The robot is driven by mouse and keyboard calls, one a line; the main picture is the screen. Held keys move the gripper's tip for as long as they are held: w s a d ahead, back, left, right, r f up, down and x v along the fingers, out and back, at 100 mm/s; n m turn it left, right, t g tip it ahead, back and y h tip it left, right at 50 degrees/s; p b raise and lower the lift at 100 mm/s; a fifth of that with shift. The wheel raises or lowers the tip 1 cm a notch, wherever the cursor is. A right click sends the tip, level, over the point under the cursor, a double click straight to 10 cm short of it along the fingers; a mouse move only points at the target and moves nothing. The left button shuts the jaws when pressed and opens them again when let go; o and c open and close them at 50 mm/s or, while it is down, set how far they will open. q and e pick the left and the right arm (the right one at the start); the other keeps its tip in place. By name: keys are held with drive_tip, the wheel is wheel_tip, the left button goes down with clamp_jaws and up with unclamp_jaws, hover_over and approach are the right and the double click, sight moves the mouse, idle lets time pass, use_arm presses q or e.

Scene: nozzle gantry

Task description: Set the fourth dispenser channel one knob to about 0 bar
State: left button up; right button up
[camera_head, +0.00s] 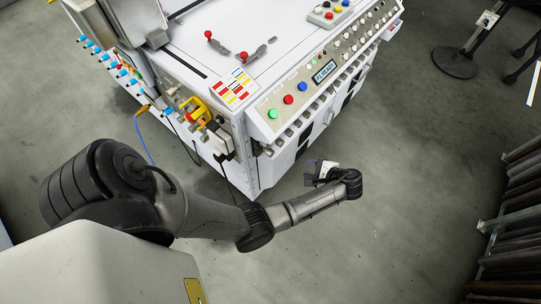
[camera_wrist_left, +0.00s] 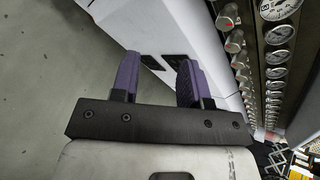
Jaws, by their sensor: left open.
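In the left wrist view, a row of small silver-grey knobs (camera_wrist_left: 235,41) with red marks runs down the right side of a machine panel. A row of round dial gauges (camera_wrist_left: 279,35) runs alongside it. I cannot tell which knob is the fourth dispenser's channel one knob, and the dial readings are too small to make out. My left gripper (camera_wrist_left: 157,76) has two purple fingers standing apart with nothing between them, to the left of the knobs and clear of them. In the head view, my left gripper (camera_head: 317,176) hangs in front of the machine's lower front.
The white machine (camera_head: 188,38) has a sloped panel with green, red and blue buttons, a display (camera_head: 325,71) and small controls. Yellow and blue fittings (camera_head: 196,109) project at its left corner. Open grey floor lies in front; a dark rack (camera_head: 515,220) stands at right.

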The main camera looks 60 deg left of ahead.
sight(272, 155)
use_arm(q)
drive_tip(key=s+a+m+g+y, duration=0.1)
drive_tip(key=s+a+m+y, duration=0.1)
drive_tip(key=s+a+m, duration=0.1)
drive_tip(key=s+a+m+g+y, duration=0.1)
drive_tip(key=s+a+m+y, duration=0.1)
drive_tip(key=a, duration=0.3)
drive_tip(key=s+a+f+m+g+y+b, duration=0.1)
drive_tip(key=s+a+m+y, duration=0.1)
drive_tip(key=s+a+m, duration=0.1)
drive_tip(key=shift+s+a+m, duration=0.3)
drive_tip(key=shift+s+a, duration=0.5)
drive_tip(key=shift+s, duration=0.2)
drive_tip(key=c, duration=0.6)
